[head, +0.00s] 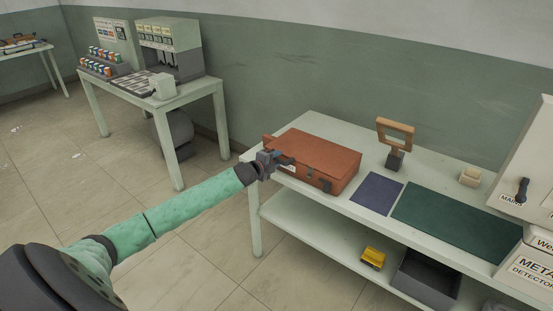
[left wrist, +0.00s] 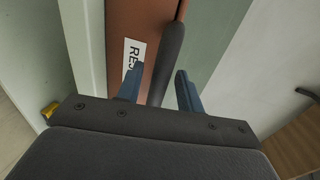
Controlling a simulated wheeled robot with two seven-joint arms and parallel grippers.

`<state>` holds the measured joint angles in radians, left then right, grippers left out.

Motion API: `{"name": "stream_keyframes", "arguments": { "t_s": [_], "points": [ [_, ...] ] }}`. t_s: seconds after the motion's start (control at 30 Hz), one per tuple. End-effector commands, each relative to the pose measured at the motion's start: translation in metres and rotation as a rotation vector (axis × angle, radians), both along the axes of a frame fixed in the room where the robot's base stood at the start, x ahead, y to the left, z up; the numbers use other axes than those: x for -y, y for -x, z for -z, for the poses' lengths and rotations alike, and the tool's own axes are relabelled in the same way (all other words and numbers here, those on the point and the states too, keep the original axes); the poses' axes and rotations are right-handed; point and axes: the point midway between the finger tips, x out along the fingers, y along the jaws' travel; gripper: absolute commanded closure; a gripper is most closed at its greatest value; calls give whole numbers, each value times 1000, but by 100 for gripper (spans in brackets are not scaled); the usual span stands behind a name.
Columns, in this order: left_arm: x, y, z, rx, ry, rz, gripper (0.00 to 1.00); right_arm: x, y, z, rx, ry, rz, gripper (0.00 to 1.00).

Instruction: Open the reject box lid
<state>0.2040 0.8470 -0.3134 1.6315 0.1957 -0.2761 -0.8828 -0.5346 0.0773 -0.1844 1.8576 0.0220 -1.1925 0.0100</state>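The reject box (head: 322,162) is a red-brown case on the left part of the white table, with its lid down. In the left wrist view the box (left wrist: 145,25) fills the upper middle, with a white label (left wrist: 132,56) partly covered by a finger. A dark bar-shaped handle (left wrist: 172,55) stands out along the box. My left gripper (head: 280,158) is at the box's left end.
A purple mat (head: 376,194), a green mat (head: 455,222) and an upright wooden-framed tool (head: 395,140) are right of the box. A white cabinet (head: 530,160) closes off the far right. A yellow object (head: 373,257) and a grey bin (head: 427,279) are on the lower shelf.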

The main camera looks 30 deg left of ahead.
Motion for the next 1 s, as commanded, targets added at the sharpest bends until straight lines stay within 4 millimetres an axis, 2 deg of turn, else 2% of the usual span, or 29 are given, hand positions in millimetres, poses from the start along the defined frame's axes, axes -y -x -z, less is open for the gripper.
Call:
{"name": "stream_keyframes", "arguments": {
  "t_s": [0.4, 0.6, 0.93, 1.0],
  "points": [
    [1, -5, 2, -1, 1, 1, 63, 1, 1, 6, 1, 1, 0, 64],
    [1, -5, 2, -1, 1, 1, 100, 0, 0, 5, 4, -1, 1, 64],
    [2, -5, -1, -7, 0, 1, 100, 0, -1, 4, 7, -1, 1, 64],
    [3, -5, -3, -14, -1, 1, 100, 1, 2, 10, 4, 0, 1, 64]
  ]
}}
